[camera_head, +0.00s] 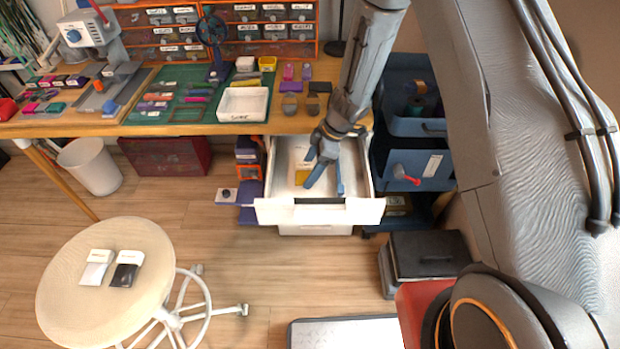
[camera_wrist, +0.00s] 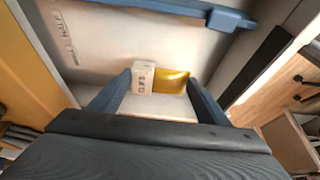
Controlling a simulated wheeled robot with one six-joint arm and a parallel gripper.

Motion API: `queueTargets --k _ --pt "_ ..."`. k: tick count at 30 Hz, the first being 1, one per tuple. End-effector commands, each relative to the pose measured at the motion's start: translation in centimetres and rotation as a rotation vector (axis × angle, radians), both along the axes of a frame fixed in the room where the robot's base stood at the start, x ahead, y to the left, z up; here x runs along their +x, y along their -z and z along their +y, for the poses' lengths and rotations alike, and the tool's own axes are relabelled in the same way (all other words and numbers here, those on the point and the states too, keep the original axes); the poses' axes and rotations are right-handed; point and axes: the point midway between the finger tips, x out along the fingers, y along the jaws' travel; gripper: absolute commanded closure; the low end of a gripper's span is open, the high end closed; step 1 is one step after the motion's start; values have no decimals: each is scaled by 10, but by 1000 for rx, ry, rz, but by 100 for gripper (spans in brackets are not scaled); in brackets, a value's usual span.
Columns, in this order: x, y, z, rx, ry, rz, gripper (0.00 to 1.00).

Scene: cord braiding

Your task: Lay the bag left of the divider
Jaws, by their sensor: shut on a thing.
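The bag (camera_wrist: 171,80) has a yellow pouch and a white header with dark print. My gripper (camera_wrist: 158,88) has its two blue fingers on either side of the bag and is shut on it, inside the open white drawer (camera_head: 266,212). In the head view my gripper (camera_head: 325,186) reaches down into the drawer, and the yellow of the bag (camera_head: 302,177) shows just left of the fingers. A blue bar, the divider (camera_wrist: 190,9), crosses the drawer at the top of the wrist view, apart from the bag. I cannot tell whether the bag touches the drawer floor.
Printed lettering (camera_wrist: 63,38) marks the pale drawer floor. A round stool (camera_head: 75,270) at lower left bears two other bags (camera_head: 111,268). A blue cart (camera_head: 420,165) stands right of the drawer. The workbench (camera_head: 190,129) with a white tray (camera_head: 243,104) is behind.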

Motion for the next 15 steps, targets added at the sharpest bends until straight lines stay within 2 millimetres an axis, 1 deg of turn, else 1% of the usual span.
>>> queueTargets --k 4,9,12,15 --pt "-1 12 0 -1 1 1 53" --pt "-1 37 0 0 2 3 53" --pt "-1 43 0 0 1 1 53" --pt "0 42 0 0 1 0 53"
